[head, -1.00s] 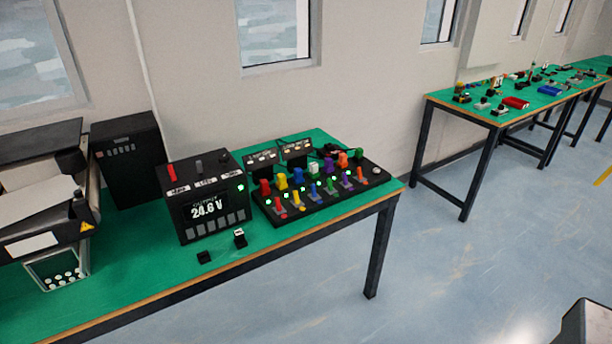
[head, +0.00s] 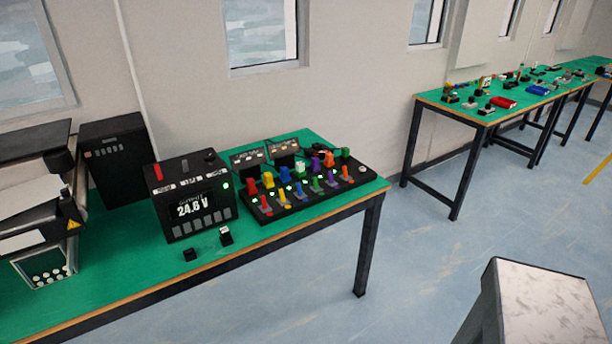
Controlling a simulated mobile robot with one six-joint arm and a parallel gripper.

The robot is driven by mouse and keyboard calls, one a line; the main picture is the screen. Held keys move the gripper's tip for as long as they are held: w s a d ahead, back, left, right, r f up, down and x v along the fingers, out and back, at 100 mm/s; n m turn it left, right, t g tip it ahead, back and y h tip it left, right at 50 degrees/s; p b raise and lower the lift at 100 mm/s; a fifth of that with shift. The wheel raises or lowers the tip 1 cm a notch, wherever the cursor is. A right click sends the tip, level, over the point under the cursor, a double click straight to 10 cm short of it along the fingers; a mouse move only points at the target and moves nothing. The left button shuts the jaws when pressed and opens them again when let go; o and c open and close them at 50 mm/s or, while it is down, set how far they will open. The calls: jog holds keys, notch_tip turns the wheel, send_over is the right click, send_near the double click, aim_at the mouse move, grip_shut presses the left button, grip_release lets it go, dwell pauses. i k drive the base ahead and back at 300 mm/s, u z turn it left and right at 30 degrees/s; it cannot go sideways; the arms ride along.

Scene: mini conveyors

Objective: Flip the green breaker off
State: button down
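A black breaker panel (head: 300,207) lies on the green bench, with rows of small coloured levers and plugs and several lit green dots. A green lever (head: 316,185) seems to stand in its front row, between blue and purple ones. It is too small to tell which way it is tipped. Another green piece (head: 345,153) stands at the panel's back right. My gripper is not in view, and nothing touches the panel.
A black power unit (head: 193,198) reading 24.6 V stands left of the panel. Two small black blocks lie in front of it. A pale-topped, dark-sided object (head: 540,300) stands at the lower right; I cannot tell what it is. The floor in front of the bench looks clear.

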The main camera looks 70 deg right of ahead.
aim_at(346, 151)
jog(key=u, duration=0.1)
jog(key=k, duration=1.5)
jog(key=z, duration=0.7)
jog(key=i, duration=1.1)
jog(key=u, duration=0.05)
